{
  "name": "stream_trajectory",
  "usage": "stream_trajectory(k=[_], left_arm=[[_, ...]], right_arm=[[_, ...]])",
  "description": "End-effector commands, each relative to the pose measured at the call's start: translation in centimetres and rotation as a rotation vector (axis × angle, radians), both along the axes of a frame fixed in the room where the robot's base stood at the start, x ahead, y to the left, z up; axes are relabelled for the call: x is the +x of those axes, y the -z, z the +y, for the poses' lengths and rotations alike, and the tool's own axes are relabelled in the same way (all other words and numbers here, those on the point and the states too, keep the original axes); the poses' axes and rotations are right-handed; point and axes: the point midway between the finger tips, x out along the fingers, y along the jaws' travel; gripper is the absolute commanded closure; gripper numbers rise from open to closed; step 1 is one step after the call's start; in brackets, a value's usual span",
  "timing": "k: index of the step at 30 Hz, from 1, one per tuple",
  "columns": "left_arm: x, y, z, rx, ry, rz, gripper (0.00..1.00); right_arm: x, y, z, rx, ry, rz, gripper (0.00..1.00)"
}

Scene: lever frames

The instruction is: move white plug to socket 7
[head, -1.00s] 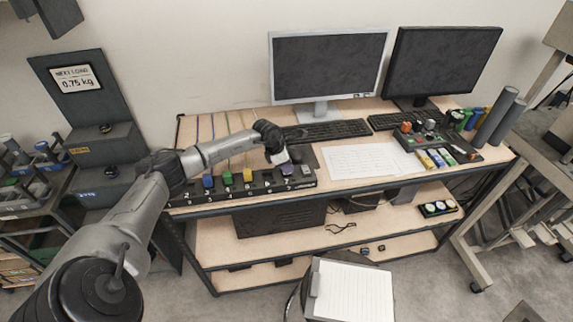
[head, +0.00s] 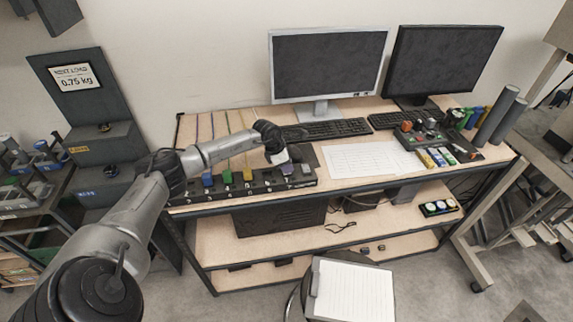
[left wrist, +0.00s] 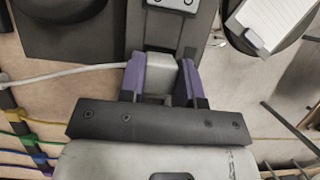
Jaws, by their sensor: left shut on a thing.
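My left gripper (head: 284,164) is over the right part of a dark socket strip (head: 262,188) at the desk's front edge. In the left wrist view, its purple-padded fingers (left wrist: 160,78) are shut on the white plug (left wrist: 159,70), with a pale cable (left wrist: 70,75) running off to the left. The plug is low over the strip; I cannot tell whether it is seated. A blue plug (head: 207,180), a green plug (head: 227,178) and a yellow plug (head: 247,175) stand in the strip to the left. The socket numbers are too small to read surely. My right gripper is out of view.
A grey block (head: 306,169) sits near the strip's right end. Coloured cables (head: 228,130) run behind the strip. A keyboard (head: 325,129), two monitors (head: 328,68) and paper sheets (head: 370,160) lie beyond and to the right. A clipboard (head: 350,292) rests in front of the desk.

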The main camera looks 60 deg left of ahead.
Motion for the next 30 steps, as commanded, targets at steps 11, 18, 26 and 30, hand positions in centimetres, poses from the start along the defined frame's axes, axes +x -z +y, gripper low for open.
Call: stream_trajectory(k=[11, 18, 26, 30], left_arm=[[0.02, 0.14, -0.01, 0.0, 0.0, -0.001, 0.92], [0.02, 0.14, -0.01, 0.0, 0.0, -0.001, 0.52], [0.01, 0.16, -0.01, 0.0, 0.0, 0.0, 0.39], [0.0, 0.18, -0.02, 0.0, 0.0, 0.0, 0.29]], right_arm=[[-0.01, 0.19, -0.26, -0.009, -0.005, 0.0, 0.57], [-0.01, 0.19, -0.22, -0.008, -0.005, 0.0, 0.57], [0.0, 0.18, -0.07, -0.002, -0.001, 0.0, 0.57], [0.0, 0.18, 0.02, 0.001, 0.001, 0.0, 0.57]])
